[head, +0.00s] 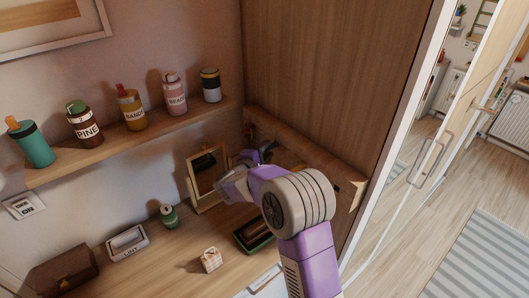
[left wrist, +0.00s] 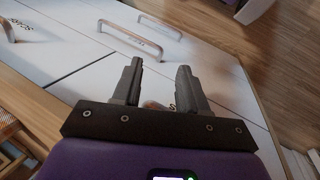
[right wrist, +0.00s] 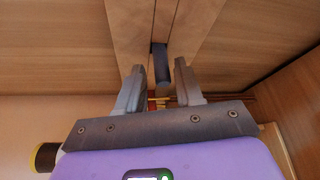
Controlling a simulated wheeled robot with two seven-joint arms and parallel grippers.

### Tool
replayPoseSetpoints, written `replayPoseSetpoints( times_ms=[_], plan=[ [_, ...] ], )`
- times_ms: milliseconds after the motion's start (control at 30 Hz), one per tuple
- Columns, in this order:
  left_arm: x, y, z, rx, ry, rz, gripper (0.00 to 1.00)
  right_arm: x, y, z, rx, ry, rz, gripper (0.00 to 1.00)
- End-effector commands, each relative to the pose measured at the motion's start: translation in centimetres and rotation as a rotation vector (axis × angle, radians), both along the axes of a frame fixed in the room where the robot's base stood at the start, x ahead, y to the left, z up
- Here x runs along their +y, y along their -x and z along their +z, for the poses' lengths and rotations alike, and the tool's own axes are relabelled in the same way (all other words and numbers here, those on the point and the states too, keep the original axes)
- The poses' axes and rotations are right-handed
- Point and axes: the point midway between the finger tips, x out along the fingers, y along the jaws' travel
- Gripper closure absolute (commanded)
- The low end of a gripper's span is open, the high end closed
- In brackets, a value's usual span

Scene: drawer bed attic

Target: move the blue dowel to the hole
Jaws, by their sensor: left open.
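The blue dowel (right wrist: 161,65) shows in the right wrist view as a dark blue-grey rod, its upper end against a pale wooden beam (right wrist: 160,22). My right gripper (right wrist: 159,80) is open, with a finger on each side of the dowel and a small gap at both sides. In the head view this gripper (head: 268,147) is small and partly hidden, close to the wooden beam at the wardrobe's side. My left gripper (left wrist: 158,80) is open and empty, above white drawer fronts. I cannot make out the hole.
A shelf (head: 140,140) with several bottles runs along the wall. On the desk below are a small mirror (head: 205,163), a green jar (head: 169,216), a box labelled LINT (head: 127,243) and a brown chest (head: 62,272). The wardrobe (head: 340,70) closes off the right.

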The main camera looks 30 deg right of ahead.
Motion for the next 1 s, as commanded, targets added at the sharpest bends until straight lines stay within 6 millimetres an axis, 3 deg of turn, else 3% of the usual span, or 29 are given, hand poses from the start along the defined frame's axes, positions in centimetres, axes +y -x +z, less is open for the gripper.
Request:
replayPoseSetpoints(
  times_ms=[367,800,1000],
  plan=[
    [0.0,0.0,0.0,0.0,0.0,0.0,0.57,0.3,0.1,0.0,0.001,0.0,0.002,0.53],
    [0.0,0.0,-0.9,0.0,0.0,0.0,0.57,5.8,3.0,0.8,0.0,0.0,0.004,0.53],
    [0.0,0.0,-0.9,0.0,0.0,0.0,0.57,6.7,3.6,1.0,0.001,-0.001,0.001,0.53]
  ],
)
